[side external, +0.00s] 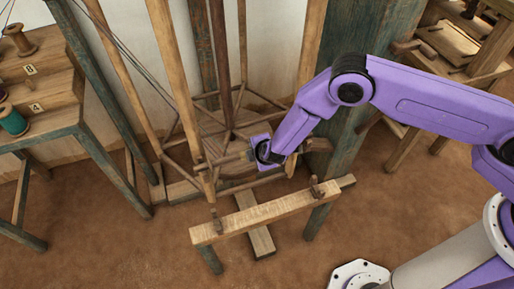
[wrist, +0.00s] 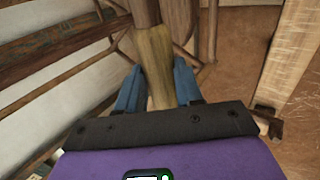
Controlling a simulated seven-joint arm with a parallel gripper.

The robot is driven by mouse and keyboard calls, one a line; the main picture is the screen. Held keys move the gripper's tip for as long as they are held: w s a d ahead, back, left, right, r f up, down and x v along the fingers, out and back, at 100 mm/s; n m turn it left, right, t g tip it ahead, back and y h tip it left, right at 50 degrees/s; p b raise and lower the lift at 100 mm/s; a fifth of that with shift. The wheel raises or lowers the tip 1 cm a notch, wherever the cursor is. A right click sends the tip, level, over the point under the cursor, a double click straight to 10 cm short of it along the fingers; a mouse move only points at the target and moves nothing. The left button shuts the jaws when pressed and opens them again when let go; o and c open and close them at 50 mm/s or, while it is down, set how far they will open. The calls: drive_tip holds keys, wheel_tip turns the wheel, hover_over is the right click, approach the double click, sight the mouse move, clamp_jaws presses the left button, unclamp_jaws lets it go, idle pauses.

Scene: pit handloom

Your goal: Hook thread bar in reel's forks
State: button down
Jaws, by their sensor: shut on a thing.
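In the side view my gripper (side external: 264,152) is low among the wooden poles, behind the pale front beam (side external: 265,212). In the wrist view my gripper's blue fingers (wrist: 157,72) are shut on a round wooden bar (wrist: 158,55), pale near the fingers and darker beyond. I take it for the thread bar; its far end is out of view. Two small brown forks stand on the front beam, a left one (side external: 217,224) and a right one (side external: 315,188). The held bar appears apart from both forks. A fork-like bracket (wrist: 266,118) also shows beside the beam in the wrist view.
Tall wooden poles (side external: 173,85) and crossing rods crowd the space around my gripper. A thick greenish post (side external: 346,125) stands to the right. A stepped rack (side external: 35,95) with spools is at the left. Bare brown floor (side external: 125,255) lies in front.

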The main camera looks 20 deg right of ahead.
drive_tip(key=shift+f, duration=0.15)
drive_tip(key=c, duration=0.7)
unclamp_jaws()
drive_tip(key=shift+o, duration=0.2)
drive_tip(key=v, duration=1.7)
drive_tip(key=shift+s+r, duration=0.15)
drive_tip(key=shift+r, duration=0.05)
